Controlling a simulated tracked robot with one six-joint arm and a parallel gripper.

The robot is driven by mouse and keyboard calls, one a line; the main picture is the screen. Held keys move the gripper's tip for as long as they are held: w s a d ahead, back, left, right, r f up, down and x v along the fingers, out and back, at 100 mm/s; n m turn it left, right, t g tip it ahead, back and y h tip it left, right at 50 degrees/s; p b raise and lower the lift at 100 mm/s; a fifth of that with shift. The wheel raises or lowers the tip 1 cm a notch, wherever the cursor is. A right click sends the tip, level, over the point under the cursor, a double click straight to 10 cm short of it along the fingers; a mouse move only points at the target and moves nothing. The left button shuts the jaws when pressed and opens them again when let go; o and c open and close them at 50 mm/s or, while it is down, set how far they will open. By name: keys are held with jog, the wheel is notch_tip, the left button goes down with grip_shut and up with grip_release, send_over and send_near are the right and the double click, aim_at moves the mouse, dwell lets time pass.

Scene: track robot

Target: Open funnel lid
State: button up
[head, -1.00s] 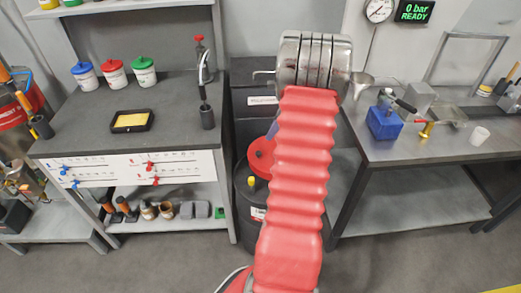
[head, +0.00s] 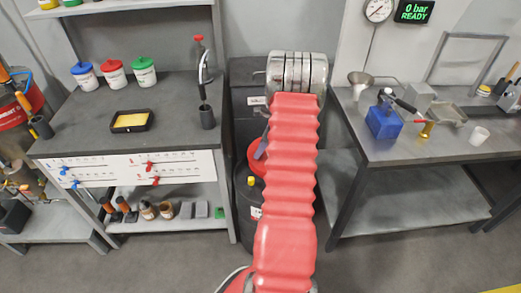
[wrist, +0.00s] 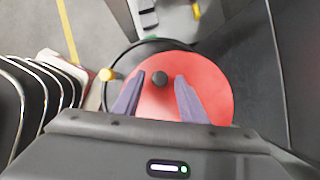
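The funnel lid is a round red disc (wrist: 215,95) with a dark knob (wrist: 159,78) in its middle, seen from above in the wrist view. It lies flat on the dark drum (head: 243,207). In the head view the lid (head: 254,158) is partly hidden by my red-sleeved arm. My gripper (wrist: 160,76) is open, with its two purple-grey fingers over the lid. The knob shows between the fingertips, with a gap on each side. How far the tips are above the lid is hard to tell. A finger also shows in the head view (head: 260,151).
A yellow cap (head: 251,181) sits on the drum beside the lid. The left bench (head: 75,117) holds lidded tubs and a tray.

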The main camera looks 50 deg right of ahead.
jog(key=shift+w+a+f, duration=0.1)
jog(key=shift+w+f, duration=0.1)
jog(key=shift+f, duration=0.4)
jog(key=shift+c, duration=0.4)
grip_shut()
jog(key=shift+d, duration=0.3)
jog(key=shift+w+a+r, duration=0.1)
jog(key=shift+a+r, duration=0.05)
jog(key=shift+a, duration=0.1)
